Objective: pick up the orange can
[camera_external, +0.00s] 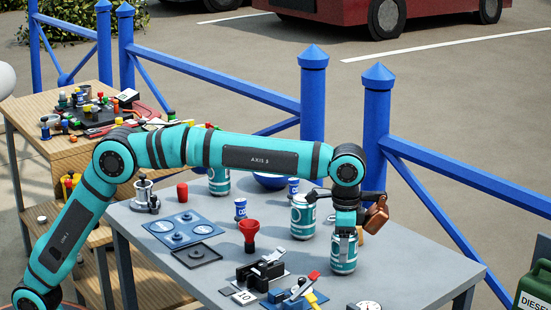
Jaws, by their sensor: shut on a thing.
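My gripper (345,233) points down near the right end of the grey table (420,262). Its fingers are shut on the upper part of a teal-and-white can (344,257), which is upright; whether its base touches the table I cannot tell. No can with a clearly orange body shows. A copper-orange object (376,217) is at table-top height or above, just right of my wrist; I cannot tell what it is or whether it is attached. Another teal-and-white can (303,220) stands just left of my gripper.
Another teal can (219,181) stands behind my arm. A red funnel (249,234), a blue-and-white can (240,208), a blue plate (180,230) and a black clamp-like device (262,272) are on the table. A gauge (368,307) lies at the front. A blue railing (376,120) runs behind.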

